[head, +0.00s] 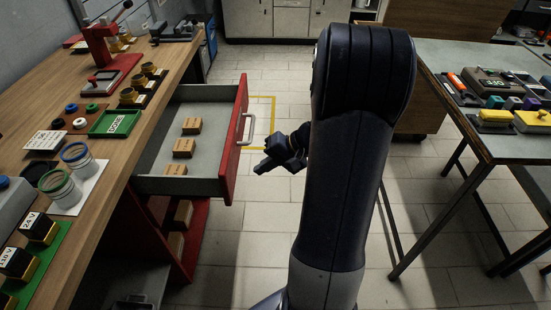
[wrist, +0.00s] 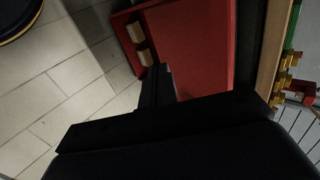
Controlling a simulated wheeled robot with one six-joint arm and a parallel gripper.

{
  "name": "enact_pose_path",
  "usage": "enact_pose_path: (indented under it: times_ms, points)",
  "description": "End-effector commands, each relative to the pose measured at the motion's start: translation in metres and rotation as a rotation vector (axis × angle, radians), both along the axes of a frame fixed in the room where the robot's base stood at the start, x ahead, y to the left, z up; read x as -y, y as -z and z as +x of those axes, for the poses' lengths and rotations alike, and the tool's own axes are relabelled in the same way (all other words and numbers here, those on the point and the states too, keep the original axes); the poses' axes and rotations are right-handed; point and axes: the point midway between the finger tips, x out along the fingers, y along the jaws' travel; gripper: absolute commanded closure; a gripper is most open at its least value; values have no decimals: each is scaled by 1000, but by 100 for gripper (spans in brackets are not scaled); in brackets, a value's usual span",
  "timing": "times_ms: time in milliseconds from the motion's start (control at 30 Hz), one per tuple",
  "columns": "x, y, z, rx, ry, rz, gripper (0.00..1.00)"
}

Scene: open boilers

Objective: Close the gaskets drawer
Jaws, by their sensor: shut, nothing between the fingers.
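The drawer (head: 150,178) stands pulled out from under the left workbench in the head view. It has a red front (head: 238,150), a light bar handle (head: 249,130) and a grey inside with three small tan boxes (head: 184,148) in a row. My gripper (head: 262,169) is shut and empty, just right of the red front and below the handle's level in the picture. I see no clear contact. In the wrist view, the shut fingers (wrist: 157,85) point toward a large red panel (wrist: 195,50); I cannot tell surely whether it is the drawer front.
The wooden workbench (head: 62,130) carries a red press, jars and small parts. A red lower shelf (head: 190,255) with tan boxes lies beneath the drawer. A second table (head: 470,150) stands at right. Tiled floor (head: 240,250) lies free between them.

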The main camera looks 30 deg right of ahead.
Motion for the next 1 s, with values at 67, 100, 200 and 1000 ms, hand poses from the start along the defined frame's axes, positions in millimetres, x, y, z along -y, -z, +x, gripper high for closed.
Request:
enact_pose_path:
  times_ms: [67, 100, 200, 1000]
  points:
    - [-12, 13, 7, -3, -5, 2, 100]
    - [-17, 19, 10, -3, -4, 4, 100]
    - [-29, 15, 19, 0, -4, 0, 100]
    - [-52, 16, 35, 1, -2, 0, 100]
